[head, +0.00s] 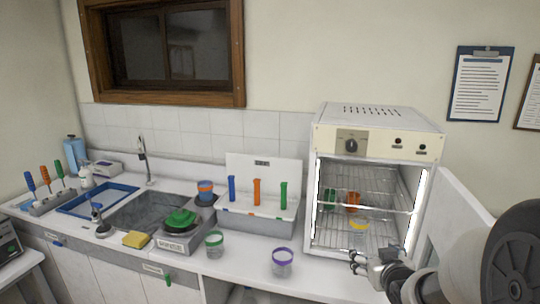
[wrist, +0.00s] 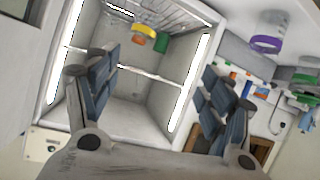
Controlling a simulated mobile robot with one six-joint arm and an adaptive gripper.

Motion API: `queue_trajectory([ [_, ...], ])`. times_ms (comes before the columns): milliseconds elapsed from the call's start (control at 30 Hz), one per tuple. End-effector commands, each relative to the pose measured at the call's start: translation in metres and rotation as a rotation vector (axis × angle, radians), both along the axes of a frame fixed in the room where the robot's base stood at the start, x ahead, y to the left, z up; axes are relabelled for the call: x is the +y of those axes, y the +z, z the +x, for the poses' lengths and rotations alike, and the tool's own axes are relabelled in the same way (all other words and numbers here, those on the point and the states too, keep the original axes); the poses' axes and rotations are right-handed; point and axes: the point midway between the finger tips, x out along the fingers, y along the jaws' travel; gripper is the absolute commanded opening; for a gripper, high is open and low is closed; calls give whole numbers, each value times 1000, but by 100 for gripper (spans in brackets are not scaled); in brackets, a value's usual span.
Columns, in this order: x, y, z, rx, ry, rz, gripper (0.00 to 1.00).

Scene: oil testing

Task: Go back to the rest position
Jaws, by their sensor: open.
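My gripper (head: 366,262) is in front of the open oven (head: 385,128), low and near the right end of the counter. Its two fingers are spread apart in the wrist view (wrist: 160,75), and nothing is between them. The wrist view is turned over and looks into the lit oven chamber. Inside the oven are a yellow-rimmed container (head: 358,226), an orange one (head: 353,201) and a green one (head: 329,199). The yellow-rimmed container also shows in the wrist view (wrist: 145,31), apart from the fingers.
The oven door (head: 462,215) stands open on the right, close to my arm. A purple-rimmed jar (head: 282,262) and a green-rimmed jar (head: 214,244) stand on the counter left of my gripper. A rack (head: 258,219) with coloured items stands behind them. A sink (head: 150,208) is further left.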

Motion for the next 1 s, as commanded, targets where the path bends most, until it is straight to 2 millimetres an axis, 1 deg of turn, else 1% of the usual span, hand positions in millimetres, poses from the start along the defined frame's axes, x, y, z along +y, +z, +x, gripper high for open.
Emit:
queue_trajectory([
  [33, 10, 16, -16, 38, -11, -5, 75],
  [67, 14, 22, -26, 69, -20, -4, 75],
  [167, 30, 35, -67, 173, -46, 7, 75],
  [233, 42, 42, -99, 246, -59, 22, 75],
  [267, 48, 44, -114, 278, -61, 29, 75],
  [300, 56, 47, -134, 320, -66, 41, 75],
  [333, 62, 49, -150, 351, -66, 49, 75],
  [367, 68, 49, -166, 384, -67, 59, 75],
  [400, 76, 50, -188, 426, -64, 72, 75],
  [467, 88, 50, -220, 487, -58, 91, 75],
  [500, 95, 49, -240, 526, -51, 104, 75],
  [600, 109, 46, -283, 607, -33, 129, 75],
  [700, 119, 42, -313, 664, -17, 145, 75],
  [800, 123, 41, -328, 695, -9, 152, 75],
  [900, 124, 40, -332, 706, -7, 154, 75],
  [1000, 124, 40, -331, 706, -7, 154, 75],
])
